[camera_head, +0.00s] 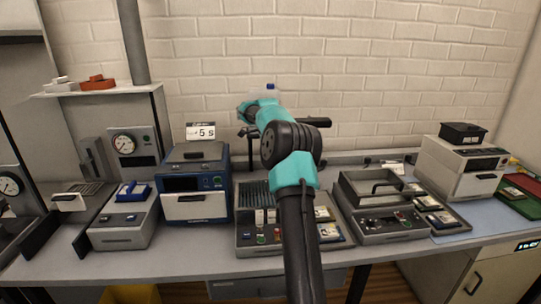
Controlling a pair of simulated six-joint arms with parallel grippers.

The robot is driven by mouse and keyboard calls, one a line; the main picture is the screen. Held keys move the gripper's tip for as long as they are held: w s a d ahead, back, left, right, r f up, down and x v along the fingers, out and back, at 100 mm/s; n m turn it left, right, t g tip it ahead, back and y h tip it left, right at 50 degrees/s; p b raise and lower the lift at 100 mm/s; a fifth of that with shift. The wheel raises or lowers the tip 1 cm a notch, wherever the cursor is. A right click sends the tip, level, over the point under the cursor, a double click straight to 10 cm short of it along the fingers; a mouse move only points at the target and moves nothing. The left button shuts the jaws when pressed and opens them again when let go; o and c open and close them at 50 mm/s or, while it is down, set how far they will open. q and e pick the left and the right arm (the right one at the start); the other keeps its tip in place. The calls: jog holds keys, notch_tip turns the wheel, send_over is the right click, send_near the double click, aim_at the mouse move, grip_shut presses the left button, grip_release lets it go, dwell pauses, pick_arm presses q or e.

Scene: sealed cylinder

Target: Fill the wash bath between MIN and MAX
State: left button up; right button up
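One teal and black arm of mine rises from the bottom centre, a little right of the middle; I take it for my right arm. Its forearm reaches back towards the wall, and its fingertips cannot be made out. A clear bottle with a blue cap (270,87) shows just behind the forearm's far end; I cannot tell whether it is held. No second arm is in view. I cannot pick out the wash bath for certain, and no MIN or MAX marks are readable.
A blue and white device (201,206) under a "5 s" sign (201,131) stands left of the arm. A grey unit (124,222) with a blue top is farther left. A white device (455,170) carries a black box (463,133). A red tray (529,187) lies far right.

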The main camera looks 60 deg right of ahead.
grip_shut()
dwell(0.4)
jog(key=shift+a, duration=0.1)
jog(key=shift+s+a+n, duration=0.1)
jog(key=shift+s+n, duration=0.75)
jog(key=shift+n, duration=2.15)
jog(key=shift+s+a+n, duration=0.1)
jog(key=shift+s+n, duration=0.8)
jog(key=shift+n, duration=2.1)
jog(key=shift+s+n, duration=0.85)
jog(key=shift+n, duration=2.15)
